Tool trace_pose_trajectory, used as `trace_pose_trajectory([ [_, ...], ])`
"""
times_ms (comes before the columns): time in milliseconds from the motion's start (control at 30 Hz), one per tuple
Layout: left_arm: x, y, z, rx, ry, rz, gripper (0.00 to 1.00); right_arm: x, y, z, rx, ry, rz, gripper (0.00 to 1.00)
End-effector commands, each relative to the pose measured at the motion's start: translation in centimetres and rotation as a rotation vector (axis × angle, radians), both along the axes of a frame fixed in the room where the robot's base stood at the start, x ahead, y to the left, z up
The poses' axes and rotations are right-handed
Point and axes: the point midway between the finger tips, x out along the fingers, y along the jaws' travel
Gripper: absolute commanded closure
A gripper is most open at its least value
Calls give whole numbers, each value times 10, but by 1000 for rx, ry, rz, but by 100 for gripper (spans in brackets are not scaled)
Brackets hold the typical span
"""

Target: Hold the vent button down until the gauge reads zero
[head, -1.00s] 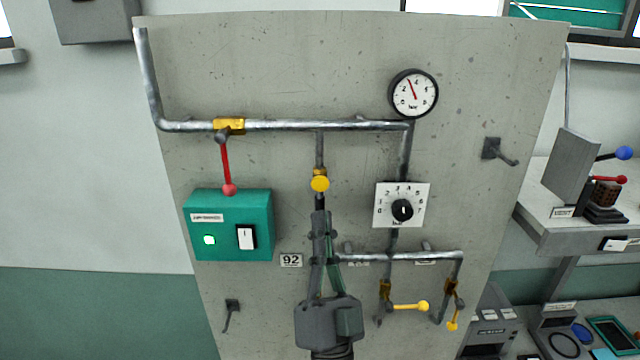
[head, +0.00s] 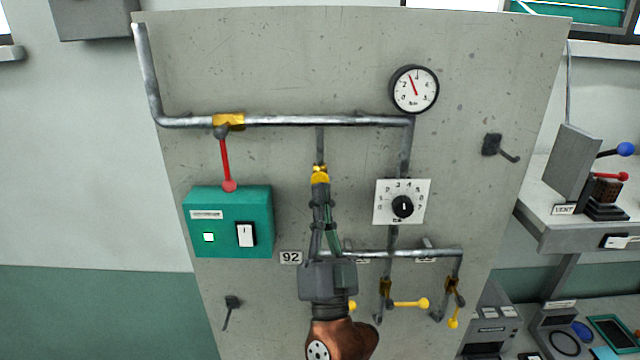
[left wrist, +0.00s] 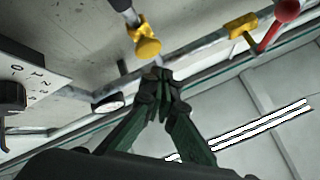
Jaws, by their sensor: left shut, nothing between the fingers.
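The yellow round vent button (head: 320,174) sits on a short stub below the main pipe. It also shows in the left wrist view (left wrist: 147,48). My left gripper (head: 320,188) is shut and empty, pointing up at the button. Its fingertips overlap the button's lower part in the head view. In the left wrist view the fingertips (left wrist: 158,77) appear just below the button; I cannot tell whether they touch it. The round gauge (head: 414,90) is at the panel's upper right, its needle pointing slightly left of straight up, off zero. My right gripper is not in view.
A red-handled valve (head: 226,165) hangs left of the button, above a teal switch box (head: 228,205). A dial plate (head: 402,203) is to the right. Yellow-handled valves (head: 408,303) are below right. A hook (head: 500,147) sticks out at the panel's right.

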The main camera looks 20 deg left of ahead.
Motion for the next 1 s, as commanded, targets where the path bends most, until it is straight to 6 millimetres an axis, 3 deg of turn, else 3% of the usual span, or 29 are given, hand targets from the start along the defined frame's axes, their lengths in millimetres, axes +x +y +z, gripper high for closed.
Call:
trace_pose_trajectory([
  [233,9,3,0,-2,0,-1,100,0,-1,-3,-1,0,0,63],
  [1000,8,3,0,-1,0,0,100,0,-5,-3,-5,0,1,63],
])
